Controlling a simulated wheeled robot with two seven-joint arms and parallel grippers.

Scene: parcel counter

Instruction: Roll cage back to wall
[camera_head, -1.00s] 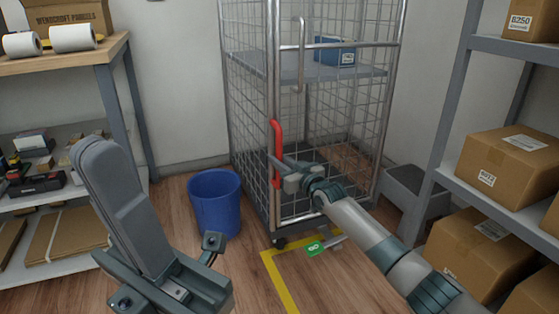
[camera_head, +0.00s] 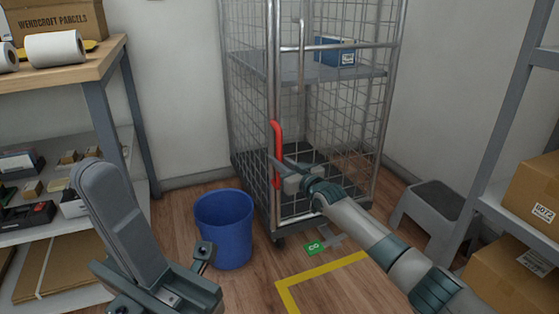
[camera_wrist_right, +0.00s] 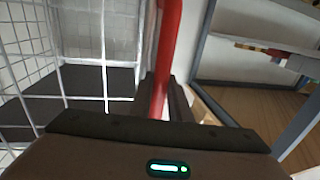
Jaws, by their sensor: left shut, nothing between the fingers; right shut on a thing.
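The roll cage (camera_head: 369,150) is a tall wire cage on castors, standing upright near the wall corner. It has a red upright handle (camera_head: 278,150) on its front left post. My right gripper (camera_head: 279,172) is shut on the red handle, which also shows in the right wrist view (camera_wrist_right: 165,60). A green-labelled pedal (camera_head: 315,247) sits low at the cage's front. A blue box (camera_head: 335,52) lies on the cage's shelf. My left gripper (camera_head: 95,178) is shut and empty at the lower left, apart from the cage. The wall (camera_head: 180,90) is behind the cage.
A blue bin (camera_head: 224,230) stands close to the cage's left side. A grey step stool (camera_head: 433,208) stands to its right. Yellow floor tape (camera_head: 325,268) lies in front. A packing bench (camera_head: 85,70) is at left, shelving with cartons (camera_head: 532,195) at right.

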